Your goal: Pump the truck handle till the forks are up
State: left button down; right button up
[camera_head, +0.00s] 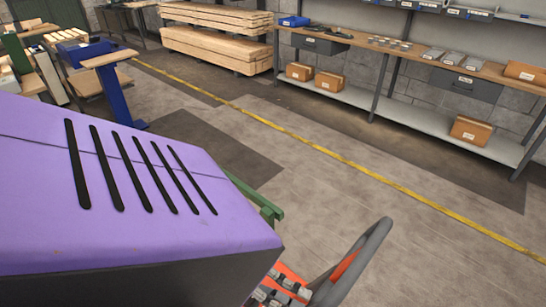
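What looks like the truck handle (368,254) shows at the bottom edge, right of the picture's middle. It is a dark grey curved bar with orange-red parts inside it. Its lower part runs out of the picture. Small dark and pale blocks (284,284) sit against the orange part; I cannot tell what they belong to. A large purple housing (60,190) with several black slots fills the lower left and hides what is behind it. The forks are not visible. I can make out neither gripper.
A yellow line (330,153) crosses the clear floor. A workbench (372,38) with brown boxes (470,130) on its lower shelf stands along the wall. Timber stacks (215,45) lie at the back. A green rail (258,199) shows beside the housing. A blue stand (112,95) is at left.

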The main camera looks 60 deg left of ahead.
pick_arm(q)
jog(key=w+d+f+b, duration=0.1)
jog(key=w+d+f, duration=0.1)
jog(key=d, duration=0.6)
jog(key=w+d+f+b, duration=0.1)
jog(key=w+d+f, duration=0.1)
jog(key=d+f, duration=0.3)
jog(key=x, duration=0.3)
jog(key=shift+s+d+b, duration=0.2)
jog(key=shift+s+b, duration=0.1)
jog(key=shift+b, duration=0.1)
